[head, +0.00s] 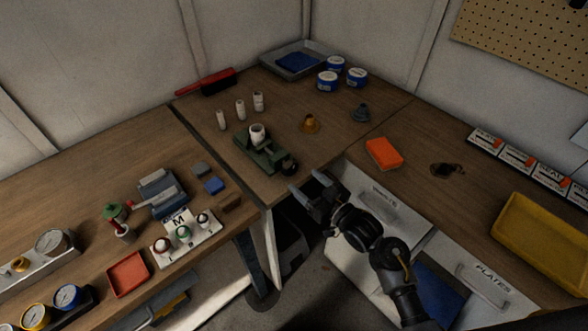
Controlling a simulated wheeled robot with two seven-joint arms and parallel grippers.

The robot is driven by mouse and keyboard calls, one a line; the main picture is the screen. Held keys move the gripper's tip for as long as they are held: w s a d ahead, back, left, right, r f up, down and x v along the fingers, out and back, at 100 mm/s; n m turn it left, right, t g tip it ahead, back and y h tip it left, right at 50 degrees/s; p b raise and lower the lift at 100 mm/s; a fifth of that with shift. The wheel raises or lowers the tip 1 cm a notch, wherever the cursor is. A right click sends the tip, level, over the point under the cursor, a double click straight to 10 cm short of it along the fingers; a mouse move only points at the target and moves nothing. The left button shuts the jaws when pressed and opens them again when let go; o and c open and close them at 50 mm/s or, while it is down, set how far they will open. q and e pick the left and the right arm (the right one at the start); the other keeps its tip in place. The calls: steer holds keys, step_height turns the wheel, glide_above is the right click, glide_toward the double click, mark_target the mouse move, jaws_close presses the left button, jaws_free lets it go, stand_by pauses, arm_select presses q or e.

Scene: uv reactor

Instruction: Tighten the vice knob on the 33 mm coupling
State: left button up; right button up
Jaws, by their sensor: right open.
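A green vice (255,152) stands on the corner table with a white coupling (257,132) upright in it. I cannot read the coupling's size or tell how firmly it is held. The dark vice knob (290,167) is at the vice's front right end, near the table edge. My right gripper (308,182) is open and empty, just in front of and to the right of the knob, apart from it as far as I can see. My left gripper is not in view.
Several white fittings (240,110) stand behind the vice. An amber cone-shaped piece (310,123) and a grey one (361,113) stand to its right. An orange block (384,153) lies on the right bench. Small blocks (214,186) and a switch box (185,239) are at left.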

mark_target(293, 170)
steer(key=x, duration=0.6)
steer(key=shift+p, duration=0.4)
steer(key=shift+c, duration=0.2)
steer(key=c, duration=1)
